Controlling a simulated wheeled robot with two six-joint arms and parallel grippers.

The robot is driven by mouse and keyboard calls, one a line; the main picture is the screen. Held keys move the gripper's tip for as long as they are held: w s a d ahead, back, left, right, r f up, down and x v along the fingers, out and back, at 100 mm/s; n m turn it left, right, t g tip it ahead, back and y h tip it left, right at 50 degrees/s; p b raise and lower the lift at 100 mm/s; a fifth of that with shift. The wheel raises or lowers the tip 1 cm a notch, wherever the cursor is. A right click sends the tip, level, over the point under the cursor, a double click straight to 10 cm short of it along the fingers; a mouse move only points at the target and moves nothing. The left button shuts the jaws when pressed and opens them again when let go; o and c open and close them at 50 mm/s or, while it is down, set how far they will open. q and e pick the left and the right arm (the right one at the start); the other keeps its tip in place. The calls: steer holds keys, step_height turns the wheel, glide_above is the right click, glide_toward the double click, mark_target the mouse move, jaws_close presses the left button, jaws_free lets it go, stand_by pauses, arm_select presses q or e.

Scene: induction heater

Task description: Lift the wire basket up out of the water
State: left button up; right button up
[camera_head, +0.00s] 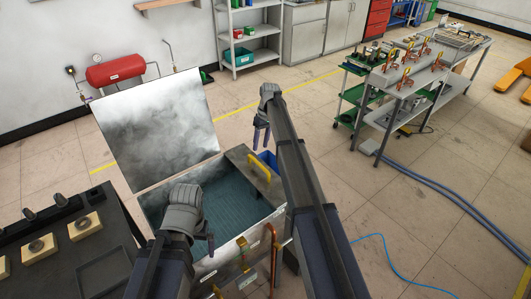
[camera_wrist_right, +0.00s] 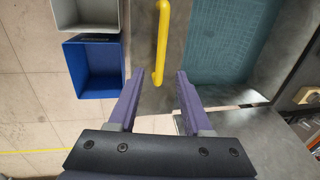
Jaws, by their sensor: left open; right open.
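An open metal tank (camera_head: 238,160) holds teal water (camera_head: 228,200). A fine grid pattern shows in the water, also in the right wrist view (camera_wrist_right: 230,40); I cannot tell whether it is the wire basket. A yellow bar handle (camera_head: 258,172) lies over the grey top surface at the tank's far right side. In the right wrist view the yellow handle (camera_wrist_right: 161,40) runs down between my open fingers, with no visible contact. My right gripper (camera_head: 262,136) is open and empty above that side. My left gripper (camera_head: 205,240) is open and empty over the tank's near part.
The tank's lid (camera_head: 155,130) stands raised at the back left. A blue bin (camera_wrist_right: 92,68) and a grey bin (camera_wrist_right: 82,15) are beside the tank. Pipes (camera_head: 272,255) run along its front. A dark bench (camera_head: 60,245) is at left; open floor lies at right.

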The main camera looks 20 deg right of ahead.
mark_target(257, 161)
steer(key=shift+s, duration=0.1)
steer(key=f+b, duration=0.2)
steer(key=a+f+b, duration=0.1)
steer(key=f+b, duration=0.4)
steer(key=shift+s+a+f+b, duration=0.25)
steer(key=shift+f+b, duration=0.05)
steer(key=shift+b, duration=0.1)
steer(key=shift+c, duration=0.2)
jaws_close()
steer(key=shift+r, duration=0.1)
stand_by(1.1)
